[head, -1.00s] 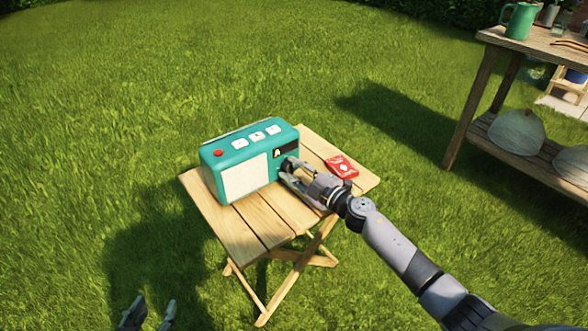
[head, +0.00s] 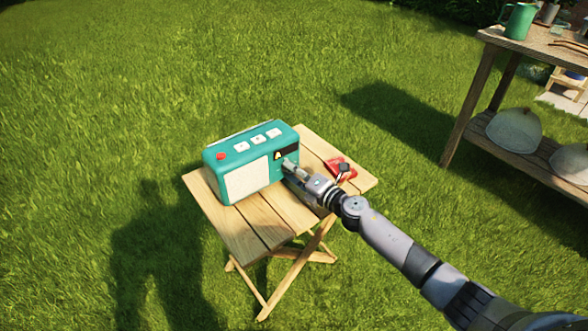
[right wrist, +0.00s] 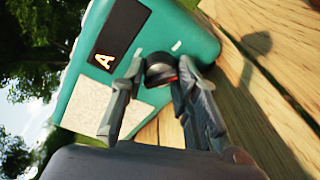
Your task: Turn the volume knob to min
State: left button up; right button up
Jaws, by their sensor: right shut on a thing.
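A teal radio (head: 232,172) stands on a small wooden folding table (head: 240,232). It has a pale speaker panel, a red button and white buttons on top, and a dark display with a letter A. My right gripper (head: 290,166) is at the right part of the radio's front. In the right wrist view, the dark round volume knob (right wrist: 160,70) sits between the fingers of my right gripper (right wrist: 160,80), which is shut on it. In the head view the gripper hides the knob. My left gripper is out of view.
A red packet (head: 340,168) lies on the table behind my right gripper. A wooden workbench (head: 478,108) with a green jug (head: 520,22) and pale domed covers (head: 514,130) stands at the right. Open grass surrounds the table.

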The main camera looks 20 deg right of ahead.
jog(key=n, duration=0.3)
jog(key=shift+h+p, duration=0.3)
jog(key=shift+p, duration=0.05)
jog(key=n, duration=0.4)
jog(key=shift+a+h+p, duration=0.1)
jog(key=shift+h+p, duration=0.25)
jog(key=shift+h, duration=0.05)
jog(key=shift+s+n, duration=0.1)
jog(key=shift+n, duration=0.5)
jog(key=shift+f+n+t, duration=0.1)
jog(key=shift+n+t, duration=0.2)
jog(key=shift+n, duration=0.6)
jog(key=n+h, duration=0.1)
jog(key=n, duration=0.3)
jog(key=shift+n+t+p, duration=0.3)
jog(key=shift+n+p, duration=0.05)
jog(key=shift+n, duration=0.05)
jog(key=n, duration=0.4)
jog(key=shift+f, duration=0.1)
jog(key=n, duration=0.3)
jog(key=shift+t, duration=0.4)
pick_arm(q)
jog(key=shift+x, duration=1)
pick_arm(e)
jog(key=shift+n, duration=0.3)
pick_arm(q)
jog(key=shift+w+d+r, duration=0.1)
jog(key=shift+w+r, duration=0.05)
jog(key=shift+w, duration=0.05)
